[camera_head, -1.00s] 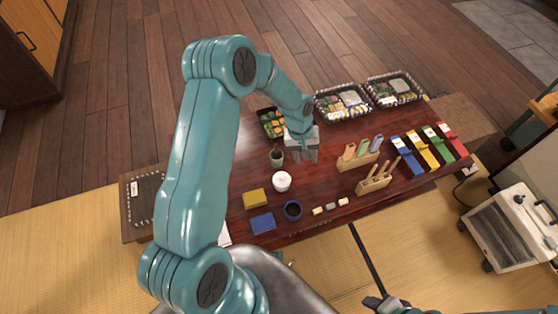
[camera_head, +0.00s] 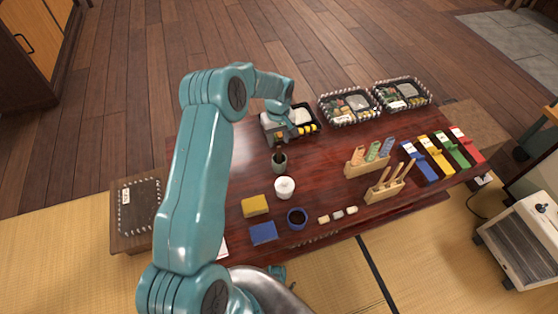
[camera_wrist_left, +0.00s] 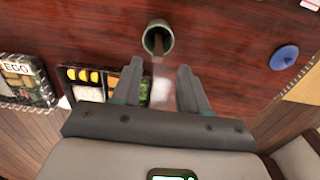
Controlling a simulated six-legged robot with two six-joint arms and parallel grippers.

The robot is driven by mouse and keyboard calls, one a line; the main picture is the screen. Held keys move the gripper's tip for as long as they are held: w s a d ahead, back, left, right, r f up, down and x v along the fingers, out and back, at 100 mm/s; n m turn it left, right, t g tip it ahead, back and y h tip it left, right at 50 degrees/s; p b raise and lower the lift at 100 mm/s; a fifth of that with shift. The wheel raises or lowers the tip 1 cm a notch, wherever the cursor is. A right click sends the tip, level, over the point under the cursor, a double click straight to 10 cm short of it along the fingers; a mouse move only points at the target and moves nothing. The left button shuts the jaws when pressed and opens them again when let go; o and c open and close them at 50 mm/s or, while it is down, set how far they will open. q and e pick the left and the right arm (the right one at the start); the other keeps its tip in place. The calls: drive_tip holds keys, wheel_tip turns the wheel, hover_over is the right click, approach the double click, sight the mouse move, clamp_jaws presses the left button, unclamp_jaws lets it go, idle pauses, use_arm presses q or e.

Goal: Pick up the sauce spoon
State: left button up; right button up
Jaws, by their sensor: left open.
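A small grey-green cup (camera_head: 280,163) stands on the dark red table, and a slender brown handle rises from it, which looks like the sauce spoon. In the left wrist view the cup (camera_wrist_left: 158,28) is beyond the fingertips at the top centre, with the spoon handle (camera_wrist_left: 157,46) pointing towards me. My left gripper (camera_head: 290,137) is behind the cup, over the near side of a bento box. In its wrist view the left gripper (camera_wrist_left: 160,75) is open, its fingers apart and empty, lined up with the handle. The spoon's lower end is hidden in the cup. My right gripper is out of view.
The partly filled bento box (camera_head: 303,120) lies beside my left gripper. A wooden rack (camera_head: 384,196) with upright utensils is to the right. Table between cup and racks is clear.

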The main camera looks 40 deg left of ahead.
sight(279, 147)
use_arm(q)
wheel_tip(279, 147, down, 6)
drive_tip(key=shift+w+d+r+b, duration=0.1)
drive_tip(key=shift+d+r+b, duration=0.05)
drive_tip(key=shift+b, duration=0.75)
drive_tip(key=shift+r, duration=0.1)
clamp_jaws()
